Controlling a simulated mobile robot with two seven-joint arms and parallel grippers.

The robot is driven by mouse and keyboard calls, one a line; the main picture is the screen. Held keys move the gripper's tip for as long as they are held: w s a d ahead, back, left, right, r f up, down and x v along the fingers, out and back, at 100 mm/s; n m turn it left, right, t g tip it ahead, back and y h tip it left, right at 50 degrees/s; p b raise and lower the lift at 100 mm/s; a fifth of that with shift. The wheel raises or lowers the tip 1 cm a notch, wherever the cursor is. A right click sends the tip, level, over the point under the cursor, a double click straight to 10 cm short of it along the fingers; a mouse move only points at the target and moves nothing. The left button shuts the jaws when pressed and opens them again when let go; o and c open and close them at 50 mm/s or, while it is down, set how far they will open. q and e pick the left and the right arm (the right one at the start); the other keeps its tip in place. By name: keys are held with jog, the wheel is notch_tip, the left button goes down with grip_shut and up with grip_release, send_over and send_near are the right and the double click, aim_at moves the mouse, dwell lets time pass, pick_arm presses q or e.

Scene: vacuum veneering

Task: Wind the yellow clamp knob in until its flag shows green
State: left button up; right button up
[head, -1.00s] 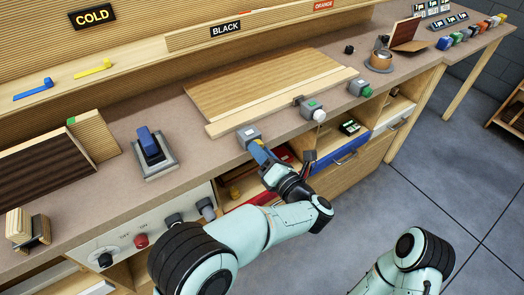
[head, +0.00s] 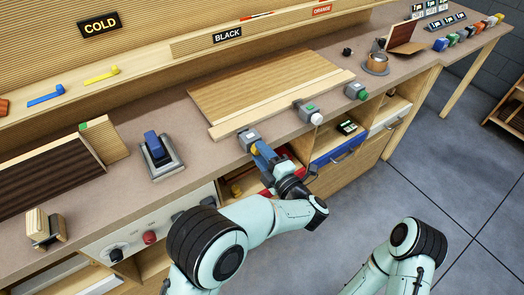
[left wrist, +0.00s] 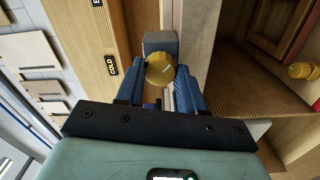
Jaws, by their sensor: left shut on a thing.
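The yellow clamp knob (left wrist: 160,70) sits between the blue fingers of my left gripper (left wrist: 162,88), which is shut on it. In the head view only a sliver of the yellow knob (head: 254,149) shows, on the front of its grey clamp (head: 248,136) at the bench's front edge. My left gripper (head: 263,153) reaches it from the front. I cannot make out the flag colour on this clamp. My right gripper is out of view; only part of that arm shows at the lower right.
A white-knob clamp (head: 308,111) and a green-knob clamp (head: 355,91) stand further right along the same edge. A wooden panel (head: 260,85) lies behind them on the bench. Below are an open compartment and a blue drawer (head: 337,148). A blue switch (head: 156,149) stands left.

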pick_arm(q)
jog(key=shift+w+d+r+m+p, duration=0.1)
jog(key=shift+m+p, duration=3.3)
jog(key=shift+m, duration=2.5)
jog(key=shift+d+m+p, duration=0.1)
jog(key=shift+m+p, duration=3.25)
jog(key=shift+m, duration=2.55)
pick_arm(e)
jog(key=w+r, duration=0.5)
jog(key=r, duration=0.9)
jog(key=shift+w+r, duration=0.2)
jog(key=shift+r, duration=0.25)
pick_arm(q)
jog(key=o, duration=1)
jog(key=shift+o, duration=0.2)
jog(key=shift+a, duration=0.1)
